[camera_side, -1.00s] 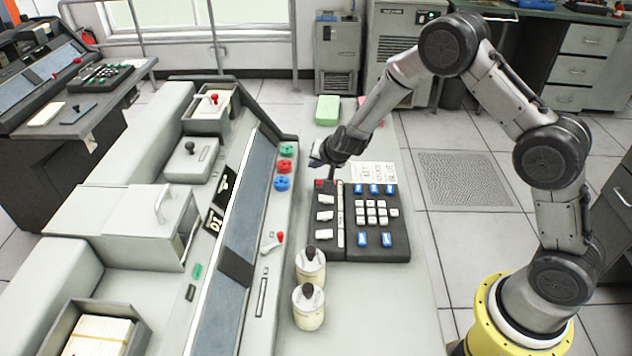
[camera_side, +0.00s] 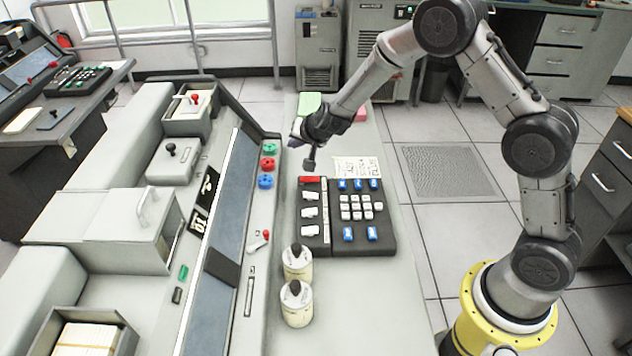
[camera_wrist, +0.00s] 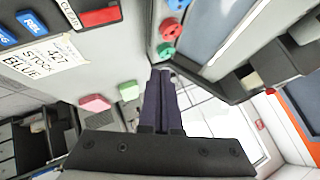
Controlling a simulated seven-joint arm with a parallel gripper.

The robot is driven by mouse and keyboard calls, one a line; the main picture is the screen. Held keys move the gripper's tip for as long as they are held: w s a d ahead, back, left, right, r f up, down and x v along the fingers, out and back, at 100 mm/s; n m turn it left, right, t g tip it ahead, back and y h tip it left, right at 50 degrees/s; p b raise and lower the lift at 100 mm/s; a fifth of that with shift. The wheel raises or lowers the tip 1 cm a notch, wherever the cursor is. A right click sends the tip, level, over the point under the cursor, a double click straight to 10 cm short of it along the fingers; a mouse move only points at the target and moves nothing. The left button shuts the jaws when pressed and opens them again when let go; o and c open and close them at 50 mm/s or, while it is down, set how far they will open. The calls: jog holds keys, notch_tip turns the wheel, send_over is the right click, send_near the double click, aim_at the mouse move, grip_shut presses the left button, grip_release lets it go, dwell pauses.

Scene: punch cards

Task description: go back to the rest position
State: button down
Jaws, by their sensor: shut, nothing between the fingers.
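My gripper (camera_side: 310,166) is above the far end of the black keypad panel (camera_side: 358,243), near its red key (camera_side: 310,180). In the side view it is small and dark, and I cannot tell its exact height above the panel. In the wrist view the two fingers of my gripper (camera_wrist: 164,72) lie side by side, shut with nothing between them. The red key also shows in the wrist view (camera_wrist: 100,17), apart from the fingers.
A console with green, red and blue knobs (camera_side: 265,181) stands left of the keypad. Two cream jars (camera_side: 296,311) stand in front. A handwritten note (camera_side: 357,168) lies behind the keypad, and a green block (camera_side: 309,104) lies farther back. The counter right of the jars is clear.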

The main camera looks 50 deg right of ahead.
notch_tip(320, 180, up, 12)
jog(key=t, duration=0.2)
jog(key=s+a+r+n+t+y, duration=0.1)
jog(key=s+a+r+n+y, duration=0.15)
jog(key=s+r, duration=0.55)
jog(key=s+a+r+n+y, duration=0.1)
jog(key=s+a+r+n, duration=0.15)
jog(key=s+r, duration=0.55)
jog(key=s+f+n+g, duration=0.1)
jog(key=s+n, duration=0.2)
jog(key=s, duration=1)
jog(key=s+d+f+n+g, duration=0.1)
jog(key=s+f+g, duration=0.1)
jog(key=s+f, duration=0.2)
jog(key=s+d+f+n+g+h, duration=0.1)
jog(key=s+f+g, duration=0.2)
jog(key=s+f, duration=0.2)
jog(key=s, duration=0.3)
jog(key=shift+s+d+f+n, duration=0.15)
jog(key=shift+d+n, duration=0.15)
jog(key=shift+d, duration=0.05)
